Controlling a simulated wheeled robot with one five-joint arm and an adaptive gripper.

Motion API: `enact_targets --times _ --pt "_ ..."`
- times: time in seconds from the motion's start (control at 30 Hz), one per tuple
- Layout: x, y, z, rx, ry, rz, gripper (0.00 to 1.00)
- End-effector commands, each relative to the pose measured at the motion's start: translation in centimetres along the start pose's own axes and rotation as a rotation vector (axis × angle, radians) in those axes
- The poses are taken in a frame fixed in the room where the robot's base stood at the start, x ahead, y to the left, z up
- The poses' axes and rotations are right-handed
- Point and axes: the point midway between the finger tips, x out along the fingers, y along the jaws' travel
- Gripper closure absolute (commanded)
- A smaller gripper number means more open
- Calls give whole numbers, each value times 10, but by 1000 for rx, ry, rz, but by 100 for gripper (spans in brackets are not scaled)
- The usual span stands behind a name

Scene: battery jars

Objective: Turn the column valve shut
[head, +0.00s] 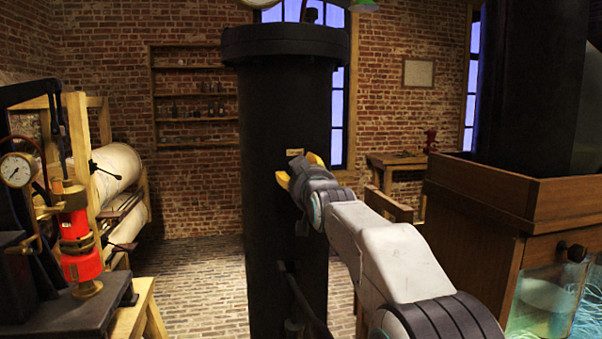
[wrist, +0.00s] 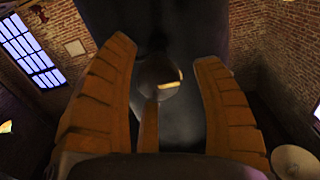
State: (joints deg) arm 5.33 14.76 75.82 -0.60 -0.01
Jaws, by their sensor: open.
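The tall black column (head: 285,105) with a flanged top stands in the middle of the head view. My gripper (head: 298,168) is in front of it at mid height, its yellow fingers pointing at the column. In the wrist view my gripper (wrist: 165,51) is open, with a finger on each side of a dark rounded knob-like part (wrist: 150,74), which looks like the valve. A narrow brownish bar (wrist: 149,122) runs below that part between the fingers. I cannot tell whether the fingers touch it. My gripper hides this part in the head view.
A wooden cabinet (head: 470,205) with a glass tank (head: 545,300) stands at the right. A bench with a gauge (head: 15,170) and red apparatus (head: 80,255) is at the left. Brick floor (head: 200,275) is clear left of the column. A thin dark lever (head: 300,295) shows low at the column.

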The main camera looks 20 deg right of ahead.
Motion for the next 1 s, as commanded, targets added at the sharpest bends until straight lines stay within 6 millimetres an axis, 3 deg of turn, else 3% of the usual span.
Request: enact_targets --times 0.3,0.9,1.0 --pt "1 0 0 0 0 0 39" --pt "0 0 -2 0 4 -1 92" --pt "0 0 -3 0 6 -1 97"
